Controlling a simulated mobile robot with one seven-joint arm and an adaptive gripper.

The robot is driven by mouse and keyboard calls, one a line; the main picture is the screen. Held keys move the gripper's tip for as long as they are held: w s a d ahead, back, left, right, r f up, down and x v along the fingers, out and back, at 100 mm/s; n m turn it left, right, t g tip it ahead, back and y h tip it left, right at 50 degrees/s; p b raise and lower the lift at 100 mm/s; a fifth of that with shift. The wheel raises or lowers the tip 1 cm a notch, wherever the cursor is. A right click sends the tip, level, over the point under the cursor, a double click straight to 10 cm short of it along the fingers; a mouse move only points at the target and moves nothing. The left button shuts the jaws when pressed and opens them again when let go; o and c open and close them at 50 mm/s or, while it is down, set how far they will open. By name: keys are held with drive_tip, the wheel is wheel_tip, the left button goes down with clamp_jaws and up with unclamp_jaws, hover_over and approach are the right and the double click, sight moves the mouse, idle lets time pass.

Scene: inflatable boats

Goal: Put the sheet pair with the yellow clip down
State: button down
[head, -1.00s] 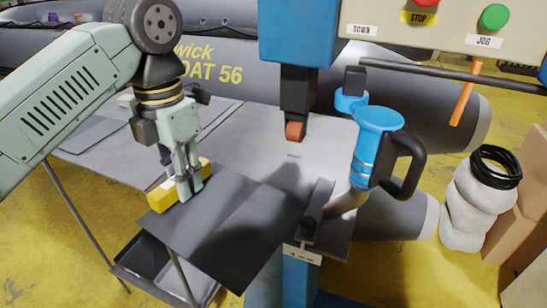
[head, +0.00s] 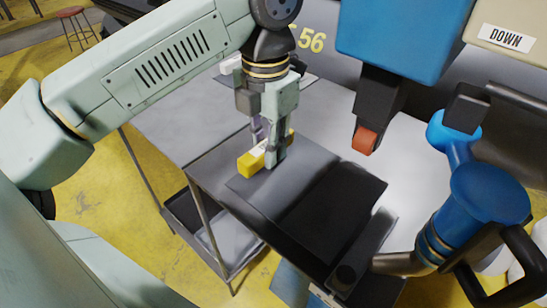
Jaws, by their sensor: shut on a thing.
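The sheet pair (head: 312,187) is dark grey and lies roughly flat, partly over the grey table near its front edge. The yellow clip (head: 252,163) sits at the sheets' left end. My gripper (head: 271,160) points down and is shut on the yellow clip, with one finger in front of it. The fingers hide part of the clip. I cannot tell whether the sheets touch the table top or hang slightly above it.
A blue welding machine with an orange-red roller (head: 365,139) stands right of the sheets. A blue hot-air tool (head: 484,200) with a metal nozzle is at the right. The grey table (head: 180,125) has clear room at left.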

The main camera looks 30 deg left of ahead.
drive_tip(key=shift+f+p, duration=0.3)
drive_tip(key=shift+f, duration=1.65)
drive_tip(key=c, duration=1.4)
unclamp_jaws()
wheel_tip(320, 180, up, 12)
drive_tip(key=shift+b, duration=0.7)
